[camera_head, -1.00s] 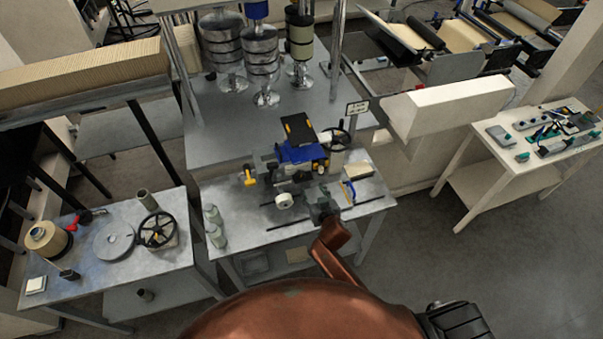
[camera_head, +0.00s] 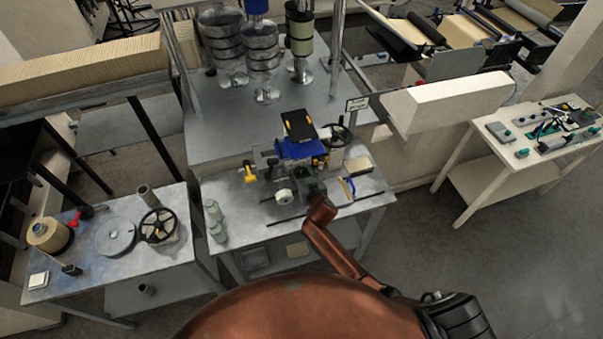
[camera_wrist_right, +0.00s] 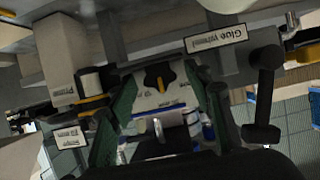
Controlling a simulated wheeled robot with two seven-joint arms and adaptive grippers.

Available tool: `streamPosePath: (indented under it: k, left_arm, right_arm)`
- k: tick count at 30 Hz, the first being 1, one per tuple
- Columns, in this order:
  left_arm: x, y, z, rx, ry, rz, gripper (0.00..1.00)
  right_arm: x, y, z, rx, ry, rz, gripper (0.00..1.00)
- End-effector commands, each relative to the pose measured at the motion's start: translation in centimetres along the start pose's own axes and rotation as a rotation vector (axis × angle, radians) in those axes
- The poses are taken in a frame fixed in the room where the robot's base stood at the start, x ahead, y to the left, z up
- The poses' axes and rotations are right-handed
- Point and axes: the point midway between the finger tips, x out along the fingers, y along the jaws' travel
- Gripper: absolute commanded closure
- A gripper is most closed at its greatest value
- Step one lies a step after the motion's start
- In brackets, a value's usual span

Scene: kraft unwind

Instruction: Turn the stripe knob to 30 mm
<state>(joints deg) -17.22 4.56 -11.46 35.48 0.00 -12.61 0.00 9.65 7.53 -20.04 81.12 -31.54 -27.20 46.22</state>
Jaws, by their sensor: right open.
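The right wrist view shows a black knob with a yellow pointer (camera_wrist_right: 159,78) on a pale plate with small dark print; I take it for the stripe knob. Its pointer runs roughly up and down in the picture; the scale numbers are too small to read. My right gripper (camera_wrist_right: 160,92) is open, its two green fingers on either side of the knob in the picture; I see no contact. In the head view my right gripper (camera_head: 306,189) is at the front of the blue-topped machine (camera_head: 300,150), and the knob cannot be made out. My left gripper is not in view.
A "Glue wheel" label (camera_wrist_right: 216,38) and a dark post (camera_wrist_right: 264,95) are close on the right in the wrist view. A white round wheel (camera_head: 284,196) is beside the gripper.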

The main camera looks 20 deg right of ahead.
Motion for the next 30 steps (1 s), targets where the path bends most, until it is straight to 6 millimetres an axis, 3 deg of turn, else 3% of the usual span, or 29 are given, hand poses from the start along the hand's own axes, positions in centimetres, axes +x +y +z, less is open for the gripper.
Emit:
streamPosePath:
  k: [2,20,30]
  left_arm:
    - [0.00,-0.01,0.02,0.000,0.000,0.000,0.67]
    - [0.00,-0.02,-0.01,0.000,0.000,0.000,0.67]
    - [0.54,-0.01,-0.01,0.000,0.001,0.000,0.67]
  right_arm:
    - [-0.01,-0.01,-0.01,0.000,0.000,0.000,0.54]
    - [-0.04,-0.01,0.00,0.000,0.000,0.000,0.95]
    - [0.01,-0.14,0.08,-0.045,0.001,0.018,0.96]
